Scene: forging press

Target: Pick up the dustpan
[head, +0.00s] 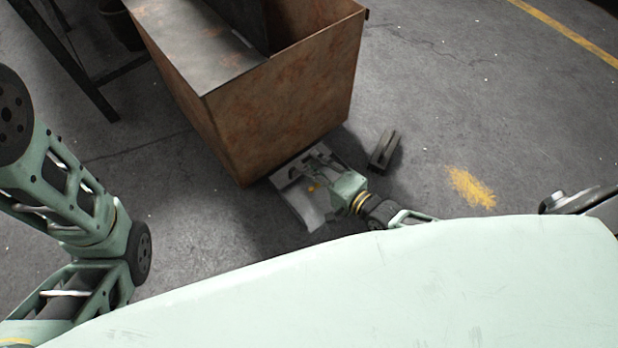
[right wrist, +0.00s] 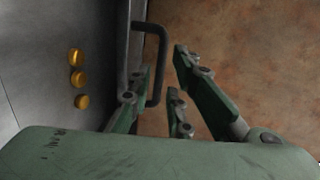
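The grey dustpan (head: 306,206) lies on the floor against the foot of the rusty metal bin in the head view. In the right wrist view, its grey pan (right wrist: 45,60) carries three small orange round things (right wrist: 80,78). Its dark bar handle (right wrist: 156,62) stands out from the pan's edge. My right gripper (right wrist: 160,75) is open, with the handle between its fingers; I cannot tell whether they touch it. In the head view, the right gripper (head: 312,165) partly covers the dustpan. My left arm shows at the left, but its gripper is out of view.
The rusty bin (head: 290,110) rises right behind the dustpan and close to the right gripper. A dark slotted block (head: 383,150) lies on the floor to the right. A dark metal frame (head: 70,60) stands at upper left. The floor at right is mostly clear.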

